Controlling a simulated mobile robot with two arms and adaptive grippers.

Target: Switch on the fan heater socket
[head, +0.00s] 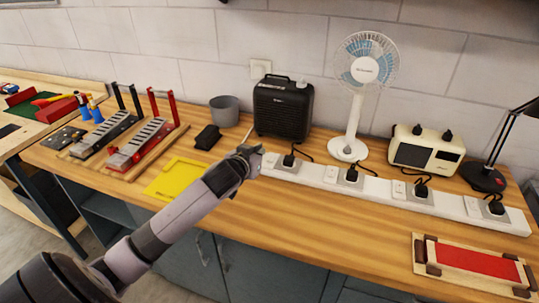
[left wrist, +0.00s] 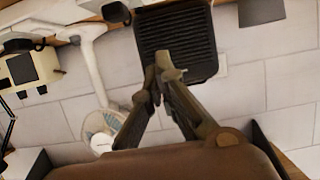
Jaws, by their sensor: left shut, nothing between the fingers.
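The black fan heater (head: 283,108) stands at the back of the bench. A long white socket strip (head: 330,181) runs in front of it, with several switches and plugs. The leftmost plug (head: 289,158) is black, and its cord curls back near the heater. My left gripper (head: 256,152) is shut and empty at the strip's left end, close to the leftmost switch, which it partly covers. I cannot tell whether it touches the switch or how the switch is set. The left wrist view shows the gripper tips (left wrist: 164,72) in front of the heater (left wrist: 178,38). My right gripper is not in view.
A white fan (head: 364,72), a cream radio (head: 427,148) and a black lamp (head: 484,178) stand behind the strip. The bench front is mostly clear.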

